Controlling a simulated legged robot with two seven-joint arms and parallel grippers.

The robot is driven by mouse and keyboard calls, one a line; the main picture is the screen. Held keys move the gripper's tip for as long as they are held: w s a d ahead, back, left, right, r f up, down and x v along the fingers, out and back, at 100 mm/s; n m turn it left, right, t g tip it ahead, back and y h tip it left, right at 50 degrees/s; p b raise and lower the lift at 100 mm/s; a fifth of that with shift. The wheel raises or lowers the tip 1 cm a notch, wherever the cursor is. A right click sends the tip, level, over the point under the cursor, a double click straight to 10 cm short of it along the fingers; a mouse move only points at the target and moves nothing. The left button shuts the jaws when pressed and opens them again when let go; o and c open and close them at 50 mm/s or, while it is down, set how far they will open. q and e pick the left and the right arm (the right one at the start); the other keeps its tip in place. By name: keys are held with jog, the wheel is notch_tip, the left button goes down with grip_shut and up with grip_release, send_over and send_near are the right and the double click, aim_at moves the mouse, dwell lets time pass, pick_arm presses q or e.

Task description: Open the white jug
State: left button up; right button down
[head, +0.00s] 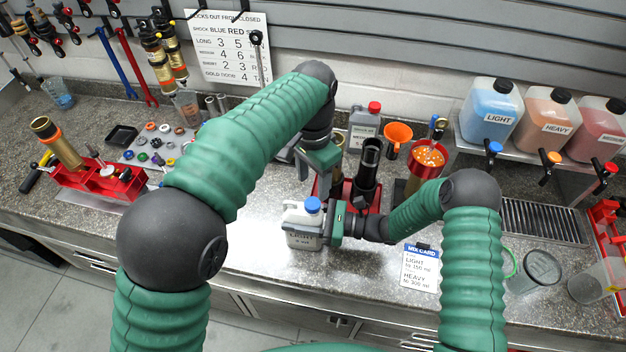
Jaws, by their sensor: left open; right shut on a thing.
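The white jug (302,239) stands near the front edge of the bench in the head view. It has a blue cap (313,204) on top and a label reading LIGHT. My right gripper (334,226) is shut on the jug from its right side. My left gripper (303,160) is open above and behind the jug, apart from the cap. Its fingers are partly hidden by my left arm.
A red stand with a black cylinder (367,172) is just behind my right gripper. A grey jug with a red cap (364,126) and an orange funnel (398,134) stand farther back. A mix card (421,268) lies at the right. Bench left of the jug is clear.

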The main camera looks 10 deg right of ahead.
aim_at(313, 202)
pick_arm(q)
jog(key=shift+r+m, duration=0.25)
jog(key=shift+m, duration=0.35)
jog(key=shift+f, duration=0.3)
notch_tip(313, 202, down, 7)
jog(key=shift+f, duration=0.15)
jog(key=shift+c, duration=0.3)
grip_shut()
jog(key=n, duration=0.3)
jog(key=shift+o, duration=0.8)
grip_release()
